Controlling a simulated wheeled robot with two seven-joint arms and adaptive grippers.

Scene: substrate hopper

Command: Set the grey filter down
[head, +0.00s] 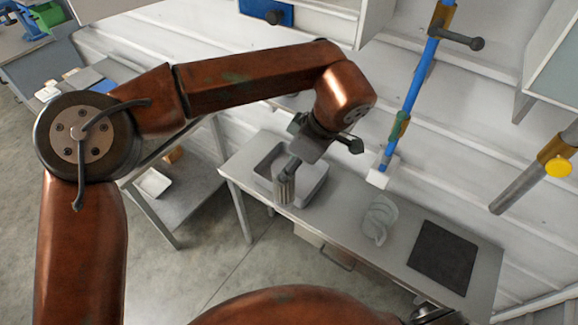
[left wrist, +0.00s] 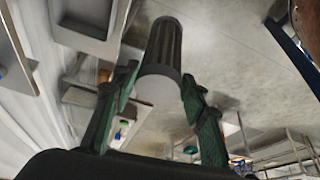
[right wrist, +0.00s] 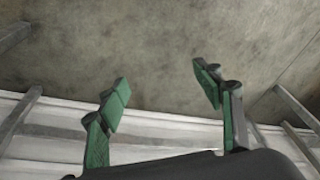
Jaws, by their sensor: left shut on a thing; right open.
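The grey filter (head: 284,189) is a ribbed cylinder. My left gripper (head: 301,150) is shut on one end of it and holds it hanging down, slightly tilted, in front of the grey bin (head: 262,163) on the bench. Whether it touches the bin or bench I cannot tell. In the left wrist view the filter (left wrist: 164,48) sits between the green fingers of the left gripper (left wrist: 160,85), its pale end towards me. My right gripper (right wrist: 161,78) is open and empty in the right wrist view, over bare floor.
The bench (head: 345,217) carries a dark square mat (head: 443,257) at the right and a pale translucent item (head: 379,219) in the middle. A blue pipe (head: 412,95) with a lever rises behind it. A lower side table (head: 187,196) with a white tray (head: 153,183) stands left.

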